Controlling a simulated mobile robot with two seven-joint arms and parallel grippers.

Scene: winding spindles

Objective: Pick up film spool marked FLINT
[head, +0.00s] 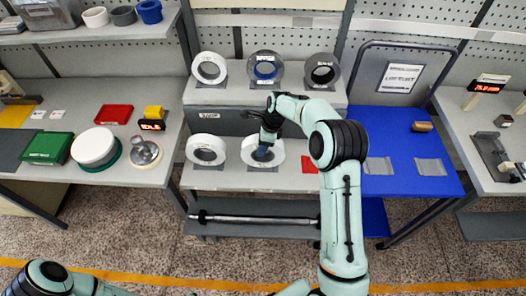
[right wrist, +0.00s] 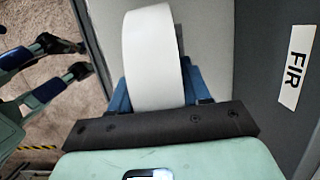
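My right gripper (head: 264,148) reaches down to the white spool in the middle of the lower row (head: 248,153). In the right wrist view its blue fingers stand on both sides of the white spool (right wrist: 155,55), with no clear gap. Whether they press on it cannot be told. A label reading FIR (right wrist: 299,67) is on the grey face beside it. Another white spool (head: 191,150) stands to the left in the lower row. The upper row has a white spool (head: 209,57), a grey spool with a blue core (head: 265,56) and a dark grey spool (head: 334,69). I cannot read FLINT on any label. My left gripper is out of view.
A metal bar (head: 255,219) lies on the shelf below. A blue table (head: 395,150) with grey pads is at right. The left bench holds a white round block (head: 94,145), a green box (head: 48,149) and a red tray (head: 114,115). A red piece (head: 309,164) lies right of the lower spools.

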